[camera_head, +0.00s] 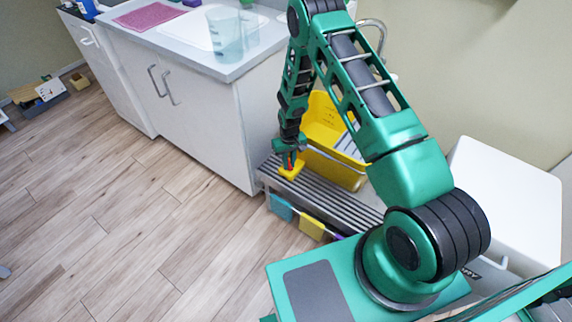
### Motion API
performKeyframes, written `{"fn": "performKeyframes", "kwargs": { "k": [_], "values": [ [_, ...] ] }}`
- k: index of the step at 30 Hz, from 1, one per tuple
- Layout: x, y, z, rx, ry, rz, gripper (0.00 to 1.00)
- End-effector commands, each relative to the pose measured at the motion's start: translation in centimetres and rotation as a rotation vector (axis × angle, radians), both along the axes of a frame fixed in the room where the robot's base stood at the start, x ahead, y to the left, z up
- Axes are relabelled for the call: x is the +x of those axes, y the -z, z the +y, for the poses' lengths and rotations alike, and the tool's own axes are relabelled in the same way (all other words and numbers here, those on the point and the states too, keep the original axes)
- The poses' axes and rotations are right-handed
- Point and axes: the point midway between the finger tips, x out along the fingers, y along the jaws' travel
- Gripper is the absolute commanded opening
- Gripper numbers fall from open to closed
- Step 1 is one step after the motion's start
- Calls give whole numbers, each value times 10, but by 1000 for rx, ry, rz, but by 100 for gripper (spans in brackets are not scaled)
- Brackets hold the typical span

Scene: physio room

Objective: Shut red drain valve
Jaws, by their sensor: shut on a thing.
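My gripper (288,162) points down at the left end of the grey slatted bench, in front of the yellow tub (335,168). A small red part, which I take for the red drain valve (286,160), shows at its fingertips. The gripper is shut on it.
The grey slatted bench (325,195) has coloured cloths (311,229) hanging on its front. A white cabinet (200,120) stands close on the left, with a clear jug (225,35) on its counter. A white box (507,195) is at the right. The wooden floor at left is mostly clear.

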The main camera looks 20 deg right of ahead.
Motion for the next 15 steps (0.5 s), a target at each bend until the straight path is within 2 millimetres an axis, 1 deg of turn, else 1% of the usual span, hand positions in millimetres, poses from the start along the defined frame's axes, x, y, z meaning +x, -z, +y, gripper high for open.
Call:
{"fn": "performKeyframes", "kwargs": {
  "k": [1, 15],
  "values": [
    [3, -1, 1, 1, -46, -7, 0],
    [4, -1, 2, 1, -471, -9, 0]
  ]
}}
